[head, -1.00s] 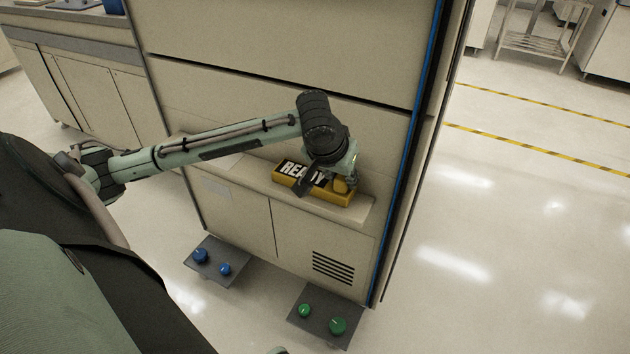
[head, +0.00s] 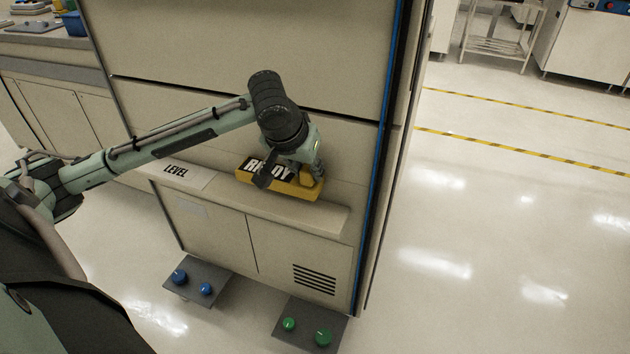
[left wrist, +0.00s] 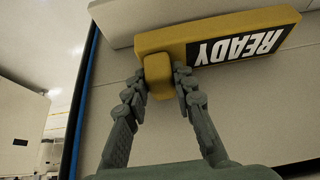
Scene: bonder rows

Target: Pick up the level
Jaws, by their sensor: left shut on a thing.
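The level is a yellow block (head: 305,191) with a black-and-white READY plate, held just above the cabinet's narrow ledge. My left gripper (head: 309,178) is shut on the yellow knob that sticks out from the block near its right end. In the left wrist view, both fingers (left wrist: 161,80) press on the sides of the knob, and the block (left wrist: 155,42) extends to the right with READY readable. My wrist hides part of the plate in the head view. My right gripper is not in view.
The ledge (head: 325,219) has a white LEVEL label (head: 177,171) at its left. Pedals with blue knobs (head: 196,291) and green knobs (head: 300,338) jut out low at the cabinet's foot. Open floor (head: 480,250) lies to the right.

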